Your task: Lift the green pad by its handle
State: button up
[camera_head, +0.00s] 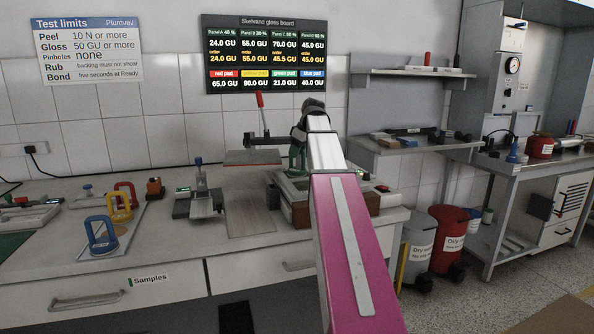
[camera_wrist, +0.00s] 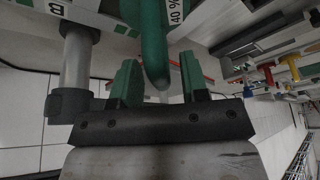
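The green pad's rounded handle (camera_wrist: 154,50) shows large at the top middle of the wrist view, with a white "40 %" label beside it. My gripper (camera_wrist: 161,82) has its two green-tipped fingers apart, one on each side of the lower end of the handle, with gaps visible. I cannot tell how deep the handle sits between them. In the head view my gripper (camera_head: 297,158) points down over a wood-sided box (camera_head: 299,213) on the bench. Green parts show there, but handle and fingertips blend together. The pad's base is hidden.
Blue (camera_head: 100,236), yellow (camera_head: 119,207) and red (camera_head: 126,194) handled pads stand on a sheet at the left. A clamp device (camera_head: 200,200) and a flat panel (camera_head: 248,214) lie left of the box. A red-handled lever (camera_head: 260,115) stands close behind my gripper.

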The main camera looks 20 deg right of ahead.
grip_shut()
dwell(1.2)
